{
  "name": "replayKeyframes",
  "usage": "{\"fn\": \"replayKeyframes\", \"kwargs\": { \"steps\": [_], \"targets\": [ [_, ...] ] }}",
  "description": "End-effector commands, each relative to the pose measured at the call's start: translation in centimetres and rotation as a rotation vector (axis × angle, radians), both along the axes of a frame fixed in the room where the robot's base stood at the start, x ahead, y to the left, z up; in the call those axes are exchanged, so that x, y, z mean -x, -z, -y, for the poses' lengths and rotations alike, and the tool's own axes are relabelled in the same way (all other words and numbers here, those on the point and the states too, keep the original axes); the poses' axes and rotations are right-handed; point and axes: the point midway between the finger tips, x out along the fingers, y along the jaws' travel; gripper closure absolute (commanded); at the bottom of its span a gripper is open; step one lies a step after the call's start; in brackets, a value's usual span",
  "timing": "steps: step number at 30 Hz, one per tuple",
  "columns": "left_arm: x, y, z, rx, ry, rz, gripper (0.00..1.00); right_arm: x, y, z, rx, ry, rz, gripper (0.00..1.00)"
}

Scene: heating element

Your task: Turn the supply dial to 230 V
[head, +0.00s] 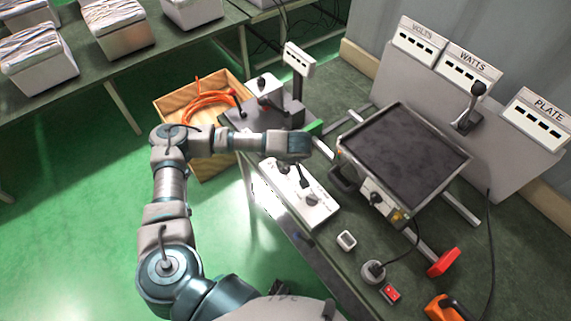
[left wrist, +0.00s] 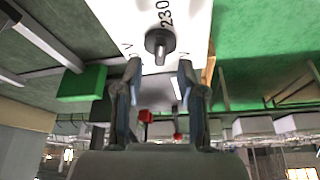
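The white supply panel (head: 322,212) lies along the left edge of the green bench, with dark knobs on its top. In the left wrist view the panel (left wrist: 115,18) fills the top, with a round dark dial (left wrist: 160,45) and the printed mark 230 beside it. I cannot tell where its pointer stands. My left gripper (head: 302,145) is over the panel's far end. In the left wrist view its fingers (left wrist: 160,76) are apart and empty, just short of the dial, with the dial roughly centred between them. My right gripper is not in view.
A black-topped tray (head: 405,155) stands right of the panel. VOLTS (head: 418,42), WATTS (head: 467,70) and PLATE (head: 537,115) displays stand behind. A green block (left wrist: 82,83) is near my gripper. A wooden crate (head: 180,98) with orange hose is left. A red switch (head: 390,293) lies in front.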

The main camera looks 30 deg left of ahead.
Motion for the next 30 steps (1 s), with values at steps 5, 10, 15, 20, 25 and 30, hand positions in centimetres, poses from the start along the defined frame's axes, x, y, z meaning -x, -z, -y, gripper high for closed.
{"fn": "replayKeyframes", "kwargs": {
  "steps": [5,10,15,20,25,30],
  "targets": [
    [0.8,-3.9,1.4,0.002,0.002,0.004,0.60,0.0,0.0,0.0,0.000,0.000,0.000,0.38],
    [1.5,-6.4,2.2,0.001,0.002,0.001,0.60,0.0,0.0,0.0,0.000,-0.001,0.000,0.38],
    [1.8,-7.5,2.5,0.001,0.000,-0.001,0.60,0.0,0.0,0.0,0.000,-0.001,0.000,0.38],
    [1.8,-7.6,2.5,0.001,0.000,-0.001,0.60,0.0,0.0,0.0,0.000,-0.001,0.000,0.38],
    [1.8,-7.5,2.5,0.001,0.000,-0.001,0.60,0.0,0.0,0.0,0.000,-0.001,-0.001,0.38],
    [1.8,-7.5,2.5,0.000,0.000,-0.001,0.60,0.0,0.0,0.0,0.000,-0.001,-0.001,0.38]
  ]
}}
